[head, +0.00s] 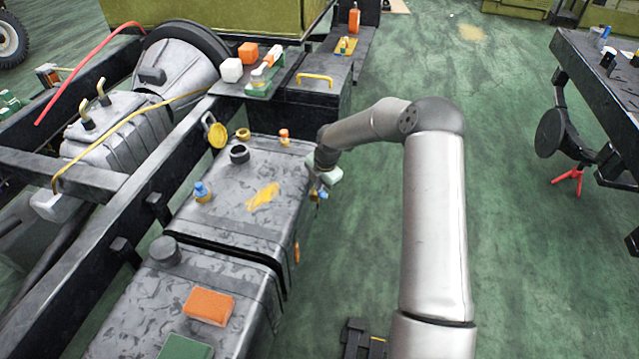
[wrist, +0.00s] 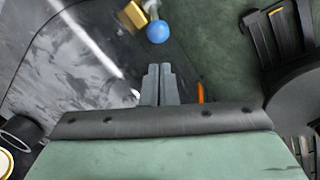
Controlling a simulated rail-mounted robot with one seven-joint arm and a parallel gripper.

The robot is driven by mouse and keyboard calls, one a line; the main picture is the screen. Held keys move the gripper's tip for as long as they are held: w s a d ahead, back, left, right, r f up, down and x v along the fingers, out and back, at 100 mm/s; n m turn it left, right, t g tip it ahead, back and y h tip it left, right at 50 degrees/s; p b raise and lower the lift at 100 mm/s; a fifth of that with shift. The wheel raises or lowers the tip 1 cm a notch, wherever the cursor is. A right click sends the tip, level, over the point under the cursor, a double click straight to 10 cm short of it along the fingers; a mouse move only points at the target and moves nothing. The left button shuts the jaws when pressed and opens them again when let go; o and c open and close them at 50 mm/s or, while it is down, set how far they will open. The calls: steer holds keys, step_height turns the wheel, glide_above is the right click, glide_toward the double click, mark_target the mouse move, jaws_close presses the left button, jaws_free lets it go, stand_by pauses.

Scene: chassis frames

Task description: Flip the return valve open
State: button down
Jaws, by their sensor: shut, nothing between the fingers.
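A valve with a brass body (wrist: 136,14) and a blue ball (wrist: 157,31) on a short grey lever shows in the wrist view, at the edge of the grey tank (wrist: 75,75). In the head view the blue ball (head: 323,195) is small and partly hidden beside the tank's right side. My gripper (wrist: 160,68) is shut and empty, its fingertips pointing toward the ball with a visible gap in the picture. In the head view my gripper (head: 316,182) is at the tank's right edge, partly hidden by my wrist. No label marks the return valve.
The tank top carries a black filler neck (head: 239,154), an open yellow cap (head: 217,135), a blue-topped fitting (head: 202,191) and an orange-topped fitting (head: 284,136). An orange block (head: 209,306) lies on the nearer tank. Green floor to the right is mostly clear.

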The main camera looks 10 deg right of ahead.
mark_target(322, 195)
steer(key=x, duration=0.6)
steer(key=shift+f, duration=0.2)
steer(key=shift+r, duration=0.15)
steer(key=shift+w, duration=0.15)
steer(key=shift+w+d+r+g, duration=0.1)
steer(key=shift+w+r+g, duration=0.05)
steer(key=shift+g, duration=0.25)
